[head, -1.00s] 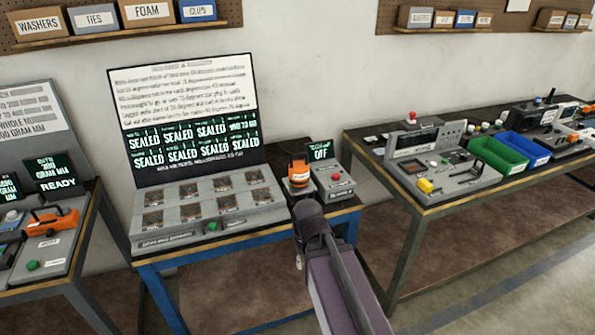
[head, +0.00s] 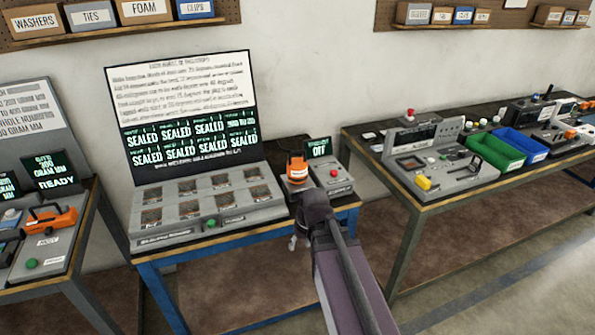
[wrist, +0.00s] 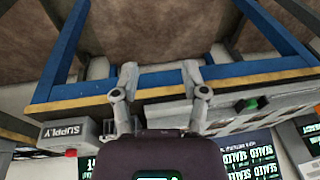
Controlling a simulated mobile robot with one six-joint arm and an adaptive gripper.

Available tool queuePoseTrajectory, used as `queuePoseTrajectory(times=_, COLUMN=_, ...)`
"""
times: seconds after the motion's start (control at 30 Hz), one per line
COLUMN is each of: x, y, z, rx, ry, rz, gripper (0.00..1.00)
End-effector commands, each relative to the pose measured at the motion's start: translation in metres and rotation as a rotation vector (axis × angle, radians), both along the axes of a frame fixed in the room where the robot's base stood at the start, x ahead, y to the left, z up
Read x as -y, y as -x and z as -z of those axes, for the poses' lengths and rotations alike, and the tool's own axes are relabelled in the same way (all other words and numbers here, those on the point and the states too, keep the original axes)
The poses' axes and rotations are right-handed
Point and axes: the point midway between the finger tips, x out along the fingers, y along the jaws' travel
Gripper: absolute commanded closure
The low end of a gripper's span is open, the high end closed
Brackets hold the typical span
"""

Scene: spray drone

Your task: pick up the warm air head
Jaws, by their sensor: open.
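The orange-and-black tool that looks like the warm air head (head: 297,168) stands upright on a small dark base on the blue-framed bench, right of the sealed-cell panel. I cannot make it out in the wrist view, where my wrist housing covers the lower middle. My gripper (wrist: 156,75) is open and empty, its two grey fingers apart over the bench's front edge. In the head view, my arm hides most of it, just below and in front of the orange tool. It touches nothing I can see.
A grey supply box (head: 334,181) with a red button stands close right of the tool, under a small screen reading OFF (head: 319,148). The grey panel (head: 205,222) with several sealed windows is close left. The bench edge (wrist: 240,80) lies beneath the fingers.

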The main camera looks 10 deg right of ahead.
Motion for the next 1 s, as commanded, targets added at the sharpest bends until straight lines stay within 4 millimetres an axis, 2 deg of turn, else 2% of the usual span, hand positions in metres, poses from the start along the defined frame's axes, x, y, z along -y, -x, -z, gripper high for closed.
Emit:
queuePoseTrajectory(times=0.03, x=0.004, y=-0.020, z=-0.005, rx=0.052, ry=-0.035, rz=-0.021, gripper=0.43)
queuePoseTrajectory(times=0.17, x=0.014, y=-0.068, z=-0.021, rx=0.237, ry=-0.125, rz=-0.092, gripper=0.43)
queuePoseTrajectory(times=0.27, x=0.030, y=-0.107, z=-0.039, rx=0.403, ry=-0.171, rz=-0.128, gripper=0.43)
queuePoseTrajectory(times=0.4, x=0.064, y=-0.156, z=-0.069, rx=0.636, ry=-0.188, rz=-0.145, gripper=0.43)
queuePoseTrajectory(times=0.5, x=0.092, y=-0.183, z=-0.090, rx=0.783, ry=-0.170, rz=-0.135, gripper=0.43)
queuePoseTrajectory(times=0.6, x=0.117, y=-0.202, z=-0.107, rx=0.894, ry=-0.142, rz=-0.119, gripper=0.43)
queuePoseTrajectory(times=0.73, x=0.139, y=-0.214, z=-0.120, rx=0.979, ry=-0.110, rz=-0.097, gripper=0.43)
queuePoseTrajectory(times=0.83, x=0.147, y=-0.218, z=-0.124, rx=1.007, ry=-0.098, rz=-0.090, gripper=0.43)
queuePoseTrajectory(times=1.0, x=0.147, y=-0.218, z=-0.125, rx=1.012, ry=-0.095, rz=-0.089, gripper=0.43)
